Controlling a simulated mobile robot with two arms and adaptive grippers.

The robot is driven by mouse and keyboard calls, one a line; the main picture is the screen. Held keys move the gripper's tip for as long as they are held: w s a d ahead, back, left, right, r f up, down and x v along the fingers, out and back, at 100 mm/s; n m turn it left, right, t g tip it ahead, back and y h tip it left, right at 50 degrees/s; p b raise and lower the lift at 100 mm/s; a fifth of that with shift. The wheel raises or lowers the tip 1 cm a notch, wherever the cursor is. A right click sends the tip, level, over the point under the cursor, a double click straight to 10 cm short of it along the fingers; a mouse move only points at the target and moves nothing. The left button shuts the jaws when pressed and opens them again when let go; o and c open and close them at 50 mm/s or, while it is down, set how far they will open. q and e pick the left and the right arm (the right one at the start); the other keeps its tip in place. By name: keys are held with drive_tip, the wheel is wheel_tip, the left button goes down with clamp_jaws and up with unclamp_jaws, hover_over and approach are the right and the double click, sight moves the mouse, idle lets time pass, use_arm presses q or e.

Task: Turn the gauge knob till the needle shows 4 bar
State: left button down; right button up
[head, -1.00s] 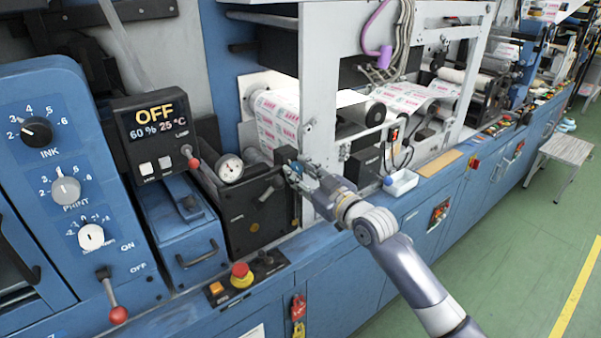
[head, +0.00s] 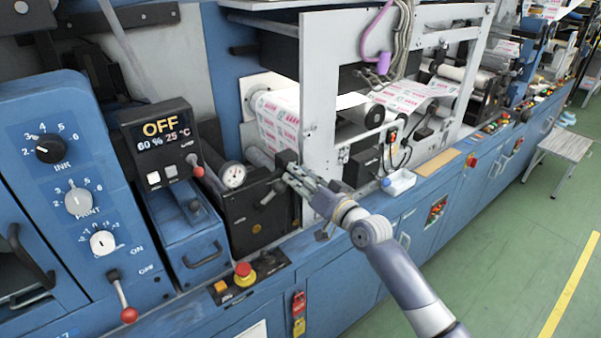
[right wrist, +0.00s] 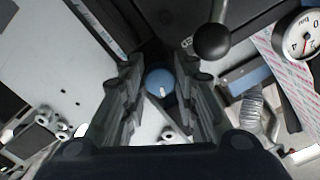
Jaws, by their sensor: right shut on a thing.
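The round white gauge (head: 232,175) sits on top of the black box beside the paper web. It shows partly at the upper right of the right wrist view (right wrist: 300,38), marked in bar and turned over; I cannot read its needle surely. The blue knob (right wrist: 160,82) with a white mark lies between the fingers of my right gripper (right wrist: 161,98) in the right wrist view. In the head view my right gripper (head: 290,172) is at the box's right end, right of the gauge, shut on the knob, which it hides there. My left gripper is not in view.
A black lever with a round knob (right wrist: 212,42) is close to my right fingers. The control box (head: 262,205) carries a handle. A display reading OFF (head: 165,138) and a red emergency button (head: 243,270) are to the left. A white frame post (head: 318,90) stands behind my gripper.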

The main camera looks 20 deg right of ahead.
drive_tip(key=m+p, duration=0.3)
drive_tip(key=m, duration=0.7)
drive_tip(key=shift+r, duration=0.15)
drive_tip(key=shift+m, duration=0.3)
idle(0.3)
drive_tip(key=o, duration=0.8)
drive_tip(key=v, duration=1.2)
